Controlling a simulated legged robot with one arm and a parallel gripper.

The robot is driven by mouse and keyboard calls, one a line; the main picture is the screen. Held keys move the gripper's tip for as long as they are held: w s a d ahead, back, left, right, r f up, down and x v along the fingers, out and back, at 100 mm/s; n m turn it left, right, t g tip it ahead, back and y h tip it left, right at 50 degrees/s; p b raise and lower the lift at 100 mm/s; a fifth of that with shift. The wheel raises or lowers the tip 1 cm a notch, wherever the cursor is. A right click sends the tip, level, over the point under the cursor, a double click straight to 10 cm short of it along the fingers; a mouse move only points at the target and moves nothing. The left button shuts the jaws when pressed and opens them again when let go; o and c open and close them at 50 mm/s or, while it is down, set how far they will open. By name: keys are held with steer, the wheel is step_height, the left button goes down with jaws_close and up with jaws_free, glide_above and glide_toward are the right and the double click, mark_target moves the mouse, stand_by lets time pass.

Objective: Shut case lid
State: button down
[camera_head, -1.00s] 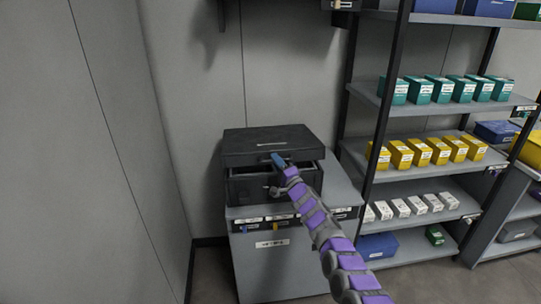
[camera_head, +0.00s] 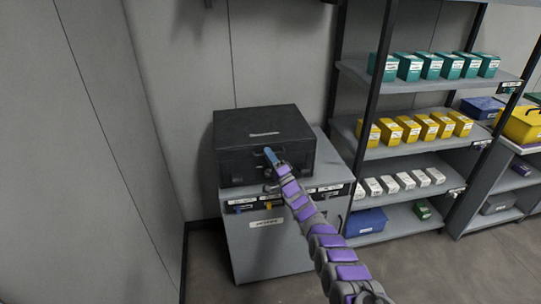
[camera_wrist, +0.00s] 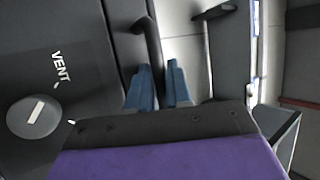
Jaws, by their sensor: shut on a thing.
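The black case (camera_head: 240,165) sits on top of a grey cabinet against the wall. Its lid (camera_head: 262,126) lies flat and level on the body, and I see no gap at the front in the head view. My gripper (camera_head: 270,155) is at the case's front edge, near the middle right. In the wrist view my blue fingertips (camera_wrist: 159,85) are close together at a dark curved handle (camera_wrist: 149,40). The jaws appear shut on that handle. The case surface (camera_wrist: 60,30) with "VENT" lettering and a round grey knob (camera_wrist: 34,116) shows beside them.
The grey cabinet (camera_head: 270,252) has a row of labelled slots along its top front. A shelf unit (camera_head: 435,82) with green, yellow and white boxes stands close on the right. The wall is behind and left. Open floor (camera_head: 430,275) lies in front of the shelves.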

steer(key=shift+a+f, duration=0.15)
steer(key=c, duration=1.4)
jaws_free()
steer(key=shift+f, duration=0.1)
steer(key=p+v, duration=0.6)
steer(key=v, duration=1.1)
steer(key=shift+d, duration=0.3)
